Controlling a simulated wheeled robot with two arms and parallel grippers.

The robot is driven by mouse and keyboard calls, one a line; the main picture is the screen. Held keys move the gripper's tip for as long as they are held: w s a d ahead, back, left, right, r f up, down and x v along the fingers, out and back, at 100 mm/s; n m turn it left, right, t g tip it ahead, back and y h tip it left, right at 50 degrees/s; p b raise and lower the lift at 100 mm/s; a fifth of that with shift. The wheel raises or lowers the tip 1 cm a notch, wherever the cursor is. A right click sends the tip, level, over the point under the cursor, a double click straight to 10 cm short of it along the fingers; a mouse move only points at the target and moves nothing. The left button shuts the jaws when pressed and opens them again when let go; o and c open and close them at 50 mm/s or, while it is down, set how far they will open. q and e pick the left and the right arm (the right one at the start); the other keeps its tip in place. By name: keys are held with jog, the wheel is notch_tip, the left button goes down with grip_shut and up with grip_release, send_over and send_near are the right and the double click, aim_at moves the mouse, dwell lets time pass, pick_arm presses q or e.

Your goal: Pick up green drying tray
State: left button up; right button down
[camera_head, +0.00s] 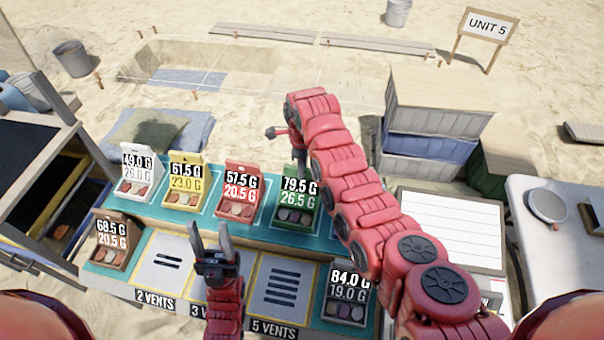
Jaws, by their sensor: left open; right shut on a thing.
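The green drying tray (294,216) stands at the right end of the back row on the teal bench, holding small dark pieces. Its card reads 79.5 G and 26.5 G. My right arm arches over from the right, and my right gripper (299,171) comes down on the tray's top edge and is shut on it. Its fingertips are mostly hidden. The tray looks upright at its place; I cannot tell whether it touches the bench. My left gripper (210,232) is open and empty over the front row, left of the green tray.
White (139,190), yellow (183,198) and red (238,209) trays stand left of the green one. A brown tray (112,256) and a dark tray (345,311) stand at the front row's ends. Vent-marked mats (281,292) lie between them. Stacked crates (430,150) stand right.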

jog(key=shift+r, duration=0.8)
jog(key=shift+s+a+f, duration=0.1)
jog(key=shift+s+a, duration=0.05)
jog(key=shift+s, duration=0.25)
jog(key=s+a+r+p, duration=0.1)
jog(key=s+a+p, duration=0.2)
jog(key=s, duration=1.2)
jog(key=p, duration=0.2)
jog(key=shift+r+p, duration=0.25)
jog(key=shift+p, duration=0.05)
jog(key=shift+w+a, duration=0.1)
